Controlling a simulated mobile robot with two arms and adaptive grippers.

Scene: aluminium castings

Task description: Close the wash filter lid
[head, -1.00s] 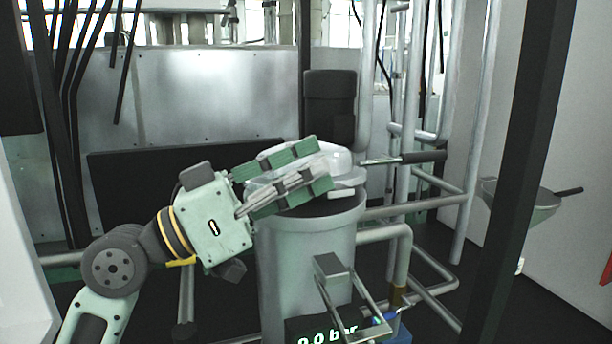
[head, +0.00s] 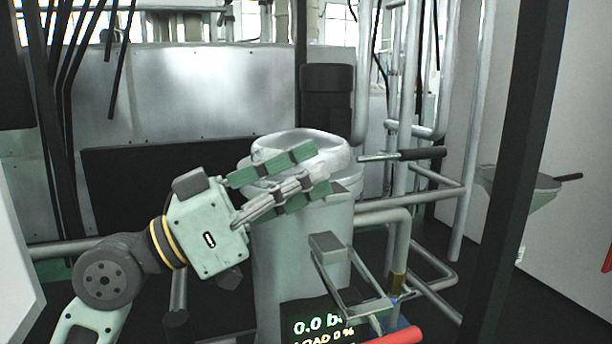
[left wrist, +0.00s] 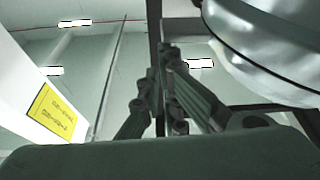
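The wash filter is a tall grey vessel (head: 285,255) in the middle of the head view. Its pale domed lid (head: 325,150) lies over the top; whether it is fully seated I cannot tell. The lid's curved, shiny side also shows at the upper right of the left wrist view (left wrist: 275,45). My left gripper (head: 322,170), with green-padded fingers, reaches in front of the lid from the left. Its fingers also show in the left wrist view (left wrist: 168,60), beside the lid. I cannot tell whether they touch it or how far they are open. My right gripper is out of view.
A dark-gripped handle (head: 420,154) sticks out right of the lid. A grey bracket (head: 340,265) and a display (head: 320,322) reading 0.0 bar are at the vessel's front. Pipes (head: 400,215) and a dark post (head: 520,170) stand to the right.

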